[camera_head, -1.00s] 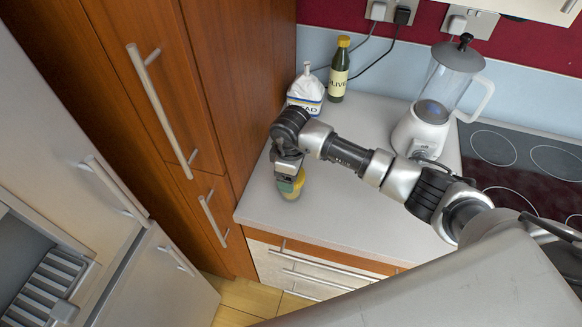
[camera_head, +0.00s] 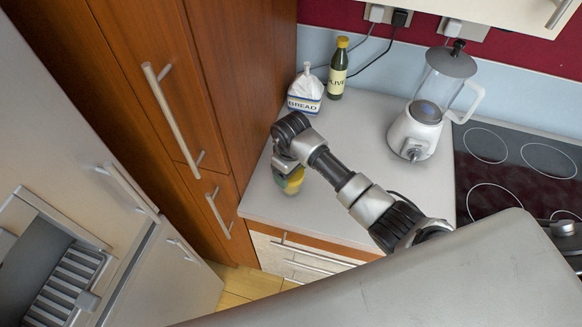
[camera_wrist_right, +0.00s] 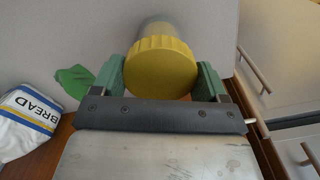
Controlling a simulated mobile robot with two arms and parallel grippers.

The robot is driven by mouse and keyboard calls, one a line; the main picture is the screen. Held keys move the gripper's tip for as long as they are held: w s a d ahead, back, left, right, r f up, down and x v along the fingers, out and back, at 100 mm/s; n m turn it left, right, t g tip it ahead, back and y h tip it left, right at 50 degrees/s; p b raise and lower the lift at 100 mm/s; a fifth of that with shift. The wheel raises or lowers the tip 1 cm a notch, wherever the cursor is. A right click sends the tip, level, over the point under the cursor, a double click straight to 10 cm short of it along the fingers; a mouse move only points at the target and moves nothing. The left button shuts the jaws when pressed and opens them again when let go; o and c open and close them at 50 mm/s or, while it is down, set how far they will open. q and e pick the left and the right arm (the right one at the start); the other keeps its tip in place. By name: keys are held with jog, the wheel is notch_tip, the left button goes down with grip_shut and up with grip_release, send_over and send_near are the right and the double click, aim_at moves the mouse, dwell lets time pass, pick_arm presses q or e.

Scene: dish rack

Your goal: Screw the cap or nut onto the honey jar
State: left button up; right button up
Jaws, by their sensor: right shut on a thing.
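My right gripper (camera_head: 287,169) is over the left part of the counter, at the honey jar (camera_head: 292,184), which shows yellowish below it and is partly hidden. In the right wrist view, a ridged yellow cap (camera_wrist_right: 160,70) sits between the two green fingers, which are shut on it. The greyish jar body (camera_wrist_right: 167,27) shows behind the cap. The cap hides the joint between them, so I cannot tell how tightly it is seated. My left gripper is not in view.
A bread bag (camera_head: 305,92) and an olive oil bottle (camera_head: 338,70) stand at the back. A blender (camera_head: 414,134) stands right of them, beside the dark hob (camera_head: 519,160). A tall wooden cupboard (camera_head: 213,90) borders the counter (camera_head: 352,128) at left.

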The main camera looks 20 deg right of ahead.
jog(key=o, duration=1)
jog(key=shift+r, duration=2.55)
